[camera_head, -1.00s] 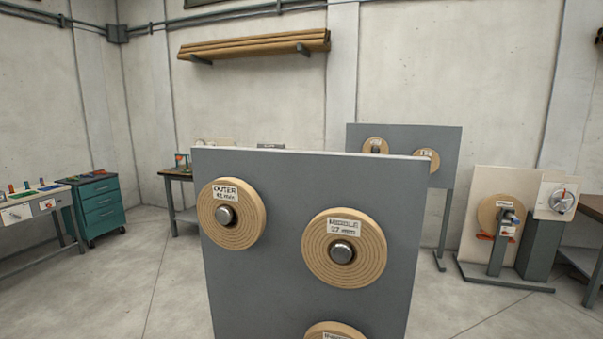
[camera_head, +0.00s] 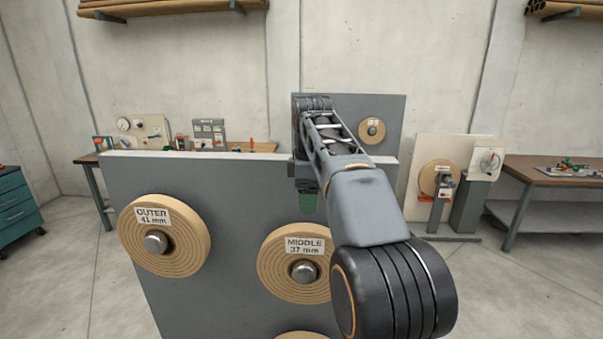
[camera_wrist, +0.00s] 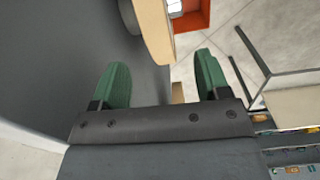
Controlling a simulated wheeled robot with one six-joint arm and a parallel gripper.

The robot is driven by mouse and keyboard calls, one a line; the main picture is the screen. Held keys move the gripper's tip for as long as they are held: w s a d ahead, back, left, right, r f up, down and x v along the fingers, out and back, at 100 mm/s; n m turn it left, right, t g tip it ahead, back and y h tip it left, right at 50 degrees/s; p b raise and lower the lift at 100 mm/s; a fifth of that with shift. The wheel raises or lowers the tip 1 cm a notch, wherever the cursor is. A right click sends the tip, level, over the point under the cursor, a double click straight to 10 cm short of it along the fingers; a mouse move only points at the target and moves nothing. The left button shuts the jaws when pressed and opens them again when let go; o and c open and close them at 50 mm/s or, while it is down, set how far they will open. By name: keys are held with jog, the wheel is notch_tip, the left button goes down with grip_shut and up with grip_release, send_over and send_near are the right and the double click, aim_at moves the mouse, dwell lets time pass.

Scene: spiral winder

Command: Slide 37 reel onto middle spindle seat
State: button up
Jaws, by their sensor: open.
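The tan reel labelled MIDDLE 37 mm (camera_head: 283,276) hangs on a metal peg on the front of the grey board, its right part hidden behind my arm. My gripper (camera_head: 308,202) hangs with green fingers downward just above that reel, in front of the board. In the wrist view my gripper (camera_wrist: 163,83) is open and empty. A tan reel (camera_wrist: 153,25), seen edge-on, lies ahead of the fingertips, probably the same one. The winder (camera_head: 440,190) stands at the back right, holding a tan disc; its middle spindle seat cannot be made out.
The OUTER 41 mm reel (camera_head: 165,250) hangs left of the middle one; another reel (camera_head: 300,336) shows at the bottom edge. A second grey board (camera_head: 390,118) stands behind. A wooden table (camera_head: 560,172) is at right, a teal cabinet (camera_head: 18,210) at left.

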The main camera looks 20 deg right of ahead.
aim_at(310, 239)
jog(key=shift+w+d+r, duration=0.25)
jog(key=shift+r, duration=0.1)
jog(key=shift+w+d+f+n, duration=0.1)
jog(key=shift+n, duration=0.2)
notch_tip(310, 239, down, 13)
jog(key=shift+f+b, duration=0.1)
jog(key=shift+b, duration=0.45)
grip_shut()
dwell(0.9)
dwell(0.4)
